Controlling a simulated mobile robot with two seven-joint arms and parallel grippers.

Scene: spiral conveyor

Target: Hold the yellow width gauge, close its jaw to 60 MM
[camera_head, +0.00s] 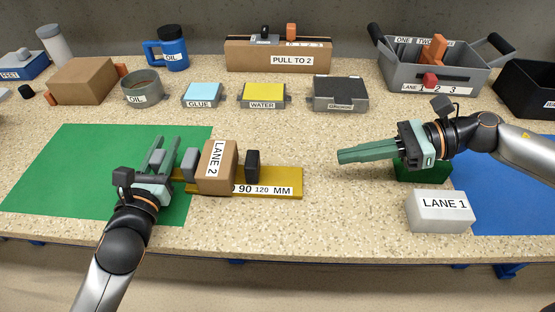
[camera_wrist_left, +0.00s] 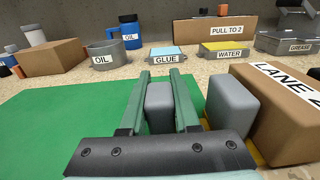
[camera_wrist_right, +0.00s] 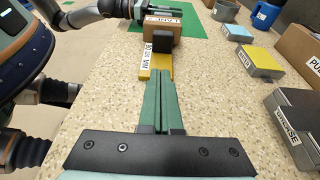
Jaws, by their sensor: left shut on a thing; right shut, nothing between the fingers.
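The yellow width gauge (camera_head: 285,181) lies on the counter, its printed scale reading 90 and 120 MM. A brown LANE 2 box (camera_head: 217,168) sits on it between a grey block (camera_head: 190,165) at left and a dark block (camera_head: 252,165) at right; the box hides part of the scale. My left gripper (camera_head: 162,153) is at the gauge's left end, shut on a grey handle block (camera_wrist_left: 160,106), seen between the fingers in the left wrist view. My right gripper (camera_head: 340,156) is shut and empty, right of the gauge, pointing at the dark block.
A green mat (camera_head: 70,165) lies at left and a blue mat (camera_head: 510,200) at right. A LANE 1 block (camera_head: 440,212) stands below my right gripper. Labelled containers, the PULL TO 2 box (camera_head: 278,52) and a grey crate (camera_head: 470,75) line the back. Counter between gauge and right gripper is clear.

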